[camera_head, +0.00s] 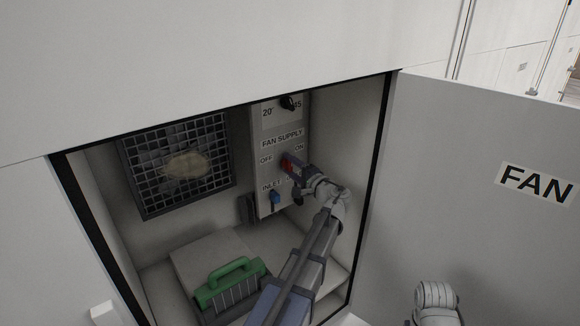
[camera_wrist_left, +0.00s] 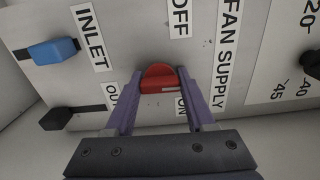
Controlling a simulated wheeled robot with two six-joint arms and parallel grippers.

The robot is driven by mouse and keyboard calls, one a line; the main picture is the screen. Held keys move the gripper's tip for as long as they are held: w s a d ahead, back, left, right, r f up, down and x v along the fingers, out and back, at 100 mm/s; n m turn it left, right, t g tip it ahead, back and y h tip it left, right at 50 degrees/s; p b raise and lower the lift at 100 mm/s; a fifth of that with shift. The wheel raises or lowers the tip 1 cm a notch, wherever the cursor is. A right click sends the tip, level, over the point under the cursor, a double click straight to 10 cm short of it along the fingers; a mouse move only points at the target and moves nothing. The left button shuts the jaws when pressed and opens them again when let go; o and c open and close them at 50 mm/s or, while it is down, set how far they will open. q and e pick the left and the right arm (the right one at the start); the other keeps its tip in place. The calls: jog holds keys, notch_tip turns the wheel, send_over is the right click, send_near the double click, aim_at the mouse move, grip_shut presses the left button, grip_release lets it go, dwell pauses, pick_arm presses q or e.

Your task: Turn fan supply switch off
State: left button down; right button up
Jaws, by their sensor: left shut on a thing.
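The red fan supply switch (camera_head: 287,166) is on the grey control panel (camera_head: 266,190) inside the open cabinet, below the FAN SUPPLY label. It also shows in the left wrist view (camera_wrist_left: 158,78), between the OFF label (camera_wrist_left: 180,18) and the ON label (camera_wrist_left: 181,104), closer to ON. My left gripper (camera_head: 288,161) reaches in from the lower middle and is shut on the switch. In the left wrist view its purple fingers (camera_wrist_left: 160,84) lie on either side of the red knob. The fingers partly hide the switch in the head view. My right gripper is not in view.
The blue inlet slider (camera_head: 275,197) sits below the switch and a black knob (camera_head: 288,103) above it. A grille (camera_head: 150,183) is on the back wall. The open FAN door (camera_head: 450,190) is at right.

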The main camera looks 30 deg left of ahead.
pick_arm(q)
jog(key=n, duration=0.4)
jog(key=shift+n, duration=2.1)
jog(key=shift+s, duration=0.1)
jog(key=shift+c, duration=1.2)
grip_release()
jog(key=v, duration=0.8)
jog(key=shift+f, duration=0.1)
